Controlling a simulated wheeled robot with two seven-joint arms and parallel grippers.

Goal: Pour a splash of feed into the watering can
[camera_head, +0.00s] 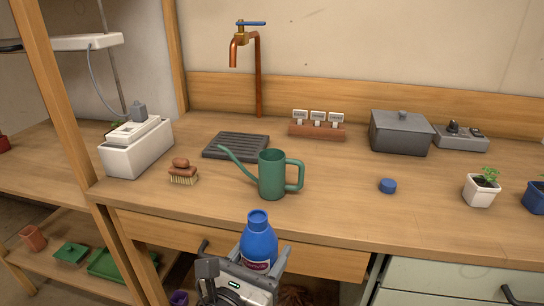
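The green watering can (272,176) stands upright on the worktop, its long spout pointing left and its handle on the right. The blue feed bottle (258,243) is upright in front of the worktop's front edge, with a label low on its side. My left gripper (265,257) is shut around the bottle's lower part, below and in front of the can. The bottle's neck looks uncapped. A round blue cap (388,186) lies on the worktop to the right of the can. My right gripper is not in view.
A dark slatted drain tray (236,146) lies behind the can under a copper tap (247,55). A brush (183,172) and white box (136,150) are at left. A grey lidded box (401,132) and potted plant (481,189) are at right. Worktop around the cap is clear.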

